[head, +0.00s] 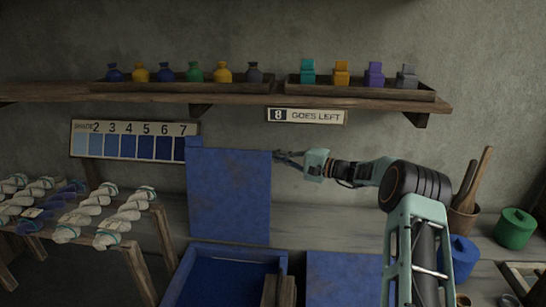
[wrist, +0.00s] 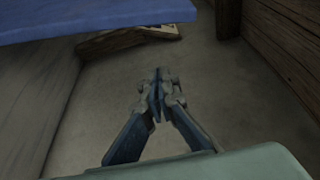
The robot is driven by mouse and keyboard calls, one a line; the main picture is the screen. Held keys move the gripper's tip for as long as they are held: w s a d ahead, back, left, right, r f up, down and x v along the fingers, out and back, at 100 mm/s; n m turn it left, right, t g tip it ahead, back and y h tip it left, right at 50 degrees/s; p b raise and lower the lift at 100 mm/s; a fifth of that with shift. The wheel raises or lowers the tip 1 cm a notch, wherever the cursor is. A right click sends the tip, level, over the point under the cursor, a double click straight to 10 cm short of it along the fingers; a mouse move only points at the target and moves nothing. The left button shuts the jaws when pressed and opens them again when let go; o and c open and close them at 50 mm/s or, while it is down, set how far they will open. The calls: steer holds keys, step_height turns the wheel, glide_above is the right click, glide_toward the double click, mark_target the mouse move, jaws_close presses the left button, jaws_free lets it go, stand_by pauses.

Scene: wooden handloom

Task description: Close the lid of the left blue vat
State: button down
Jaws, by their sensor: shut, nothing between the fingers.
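The left blue vat (head: 185,283) stands at the bottom centre of the head view, its top open and dark blue inside. Its blue lid (head: 230,200) stands upright at the back of the vat. My gripper (head: 279,156) is at the upper right edge of the lid, its fingers pointing left. In the head view I cannot tell whether it touches the lid. In the wrist view my gripper (wrist: 157,88) is shut and empty, and a blue panel, seemingly the lid (wrist: 90,20), crosses the upper left, apart from the fingertips.
A second blue vat with its lid (head: 345,275) flat stands to the right. A wooden piece (head: 279,291) stands between the vats. A shelf (head: 230,98) with bottles hangs above. A rack with skeins (head: 85,215) is at left; green (head: 515,229) and blue pots are at right.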

mark_target(251, 157)
steer(key=x, duration=0.8)
steer(key=shift+s+a+p, duration=0.15)
steer(key=shift+s+p, duration=0.2)
steer(key=shift+s, duration=0.65)
steer(key=shift+s+a+p, duration=0.15)
steer(key=shift+s+p, duration=0.2)
steer(key=shift+s, duration=0.65)
